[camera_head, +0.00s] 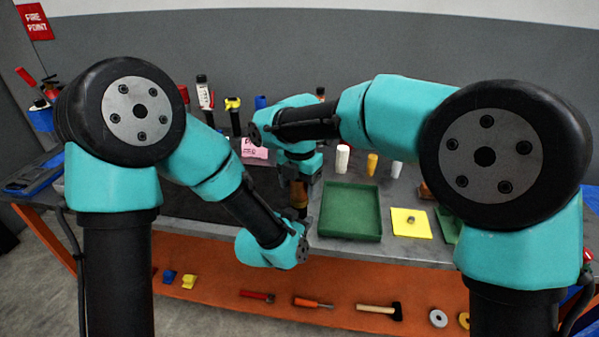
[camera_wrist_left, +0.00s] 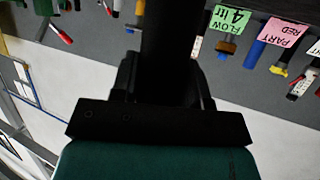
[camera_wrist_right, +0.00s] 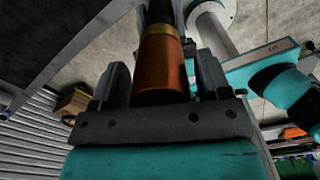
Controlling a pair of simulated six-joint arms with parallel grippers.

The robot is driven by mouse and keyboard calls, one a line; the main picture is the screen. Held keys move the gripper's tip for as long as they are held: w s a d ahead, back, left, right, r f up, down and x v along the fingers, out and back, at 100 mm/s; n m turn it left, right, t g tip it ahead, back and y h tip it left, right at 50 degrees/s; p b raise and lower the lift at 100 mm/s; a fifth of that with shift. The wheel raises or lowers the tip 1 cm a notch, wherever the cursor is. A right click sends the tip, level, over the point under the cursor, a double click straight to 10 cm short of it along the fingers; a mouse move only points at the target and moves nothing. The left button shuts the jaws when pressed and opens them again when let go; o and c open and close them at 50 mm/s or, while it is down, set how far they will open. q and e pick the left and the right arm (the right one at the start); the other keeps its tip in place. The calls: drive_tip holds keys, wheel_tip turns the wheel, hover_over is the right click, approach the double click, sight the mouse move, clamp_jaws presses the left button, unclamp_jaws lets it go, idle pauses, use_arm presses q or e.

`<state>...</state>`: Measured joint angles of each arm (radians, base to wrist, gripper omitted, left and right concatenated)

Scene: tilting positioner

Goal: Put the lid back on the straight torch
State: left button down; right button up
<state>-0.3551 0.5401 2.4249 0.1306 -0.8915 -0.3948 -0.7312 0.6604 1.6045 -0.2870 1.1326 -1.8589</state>
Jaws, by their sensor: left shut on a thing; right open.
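My left gripper (camera_wrist_left: 167,75) is shut on a black cylinder, the torch body (camera_wrist_left: 168,35), which runs up out of the left wrist view. A copper-brown cylinder, seemingly the lid (camera_wrist_right: 160,70), has a gold band at its far end and lines up with a black part beyond it in the right wrist view. It also shows upright in the head view (camera_head: 299,195), below my right gripper (camera_head: 300,178). The right gripper is open, with its fingers on either side of the copper piece (camera_wrist_right: 162,78). I cannot tell whether lid and body are fully joined.
A green tray (camera_head: 350,211) lies right of the grippers, then a yellow mat (camera_head: 410,223) with a small metal piece. White (camera_head: 342,158) and yellow (camera_head: 372,164) cylinders stand behind. A pink note (camera_head: 254,148) is at the back. Tools lie on the orange lower shelf (camera_head: 340,285).

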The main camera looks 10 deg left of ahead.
drive_tip(key=shift+f, duration=0.6)
drive_tip(key=c, duration=0.8)
drive_tip(key=o, duration=0.9)
drive_tip(key=shift+r, duration=0.15)
drive_tip(key=shift+r, duration=2.15)
drive_tip(key=shift+c, duration=0.4)
